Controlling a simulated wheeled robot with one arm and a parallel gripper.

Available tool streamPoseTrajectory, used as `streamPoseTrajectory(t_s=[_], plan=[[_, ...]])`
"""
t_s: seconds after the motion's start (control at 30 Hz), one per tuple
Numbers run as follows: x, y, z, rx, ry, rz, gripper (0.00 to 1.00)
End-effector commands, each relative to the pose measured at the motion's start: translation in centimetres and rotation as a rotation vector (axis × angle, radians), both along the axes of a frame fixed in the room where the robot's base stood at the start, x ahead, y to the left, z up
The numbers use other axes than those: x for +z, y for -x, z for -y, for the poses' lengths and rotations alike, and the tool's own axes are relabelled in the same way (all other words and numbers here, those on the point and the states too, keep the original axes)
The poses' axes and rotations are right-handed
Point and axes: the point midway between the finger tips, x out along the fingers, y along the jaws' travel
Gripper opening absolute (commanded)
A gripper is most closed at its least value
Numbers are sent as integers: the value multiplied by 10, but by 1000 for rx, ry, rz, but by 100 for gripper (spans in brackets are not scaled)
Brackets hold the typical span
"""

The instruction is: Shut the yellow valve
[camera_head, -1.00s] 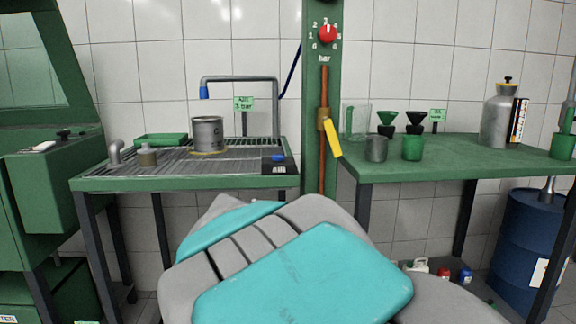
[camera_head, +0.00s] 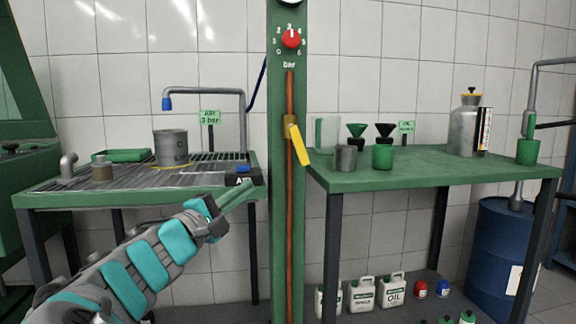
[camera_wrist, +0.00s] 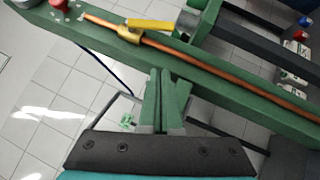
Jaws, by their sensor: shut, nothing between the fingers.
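The yellow valve lever (camera_head: 301,146) sits on a brass body (camera_head: 290,126) on the copper pipe (camera_head: 290,200) running down the green post. The lever slants down and to the right, away from the pipe's line. In the wrist view the yellow lever (camera_wrist: 152,25) lies at a small angle to the copper pipe, beyond the fingertips. My gripper (camera_head: 250,188) is shut and empty, left of the post and below the valve, with its green fingers pointing up right. In the wrist view my gripper (camera_wrist: 168,78) shows its fingers together, apart from the lever.
The green post (camera_head: 276,230) carries a red dial knob (camera_head: 291,38). A wash table (camera_head: 60,195) with a grey pot (camera_head: 171,147) stands left. A green bench (camera_head: 430,170) with cups and funnels stands right. Canisters (camera_head: 362,293) sit low beneath it. A blue drum (camera_head: 497,250) is far right.

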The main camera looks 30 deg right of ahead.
Motion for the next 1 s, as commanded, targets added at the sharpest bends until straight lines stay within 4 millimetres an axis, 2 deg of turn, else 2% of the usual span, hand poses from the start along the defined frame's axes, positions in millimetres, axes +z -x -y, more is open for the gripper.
streamPoseTrajectory(t_s=[0.17, 0.63, 0.8, 1.0], plan=[[3, -6, 11, -3, -1, 0, 0], [24, -49, 85, -4, -5, 0, 0], [32, -42, 107, -2, -4, 1, 0], [37, -39, 119, -2, -1, -1, 0]])
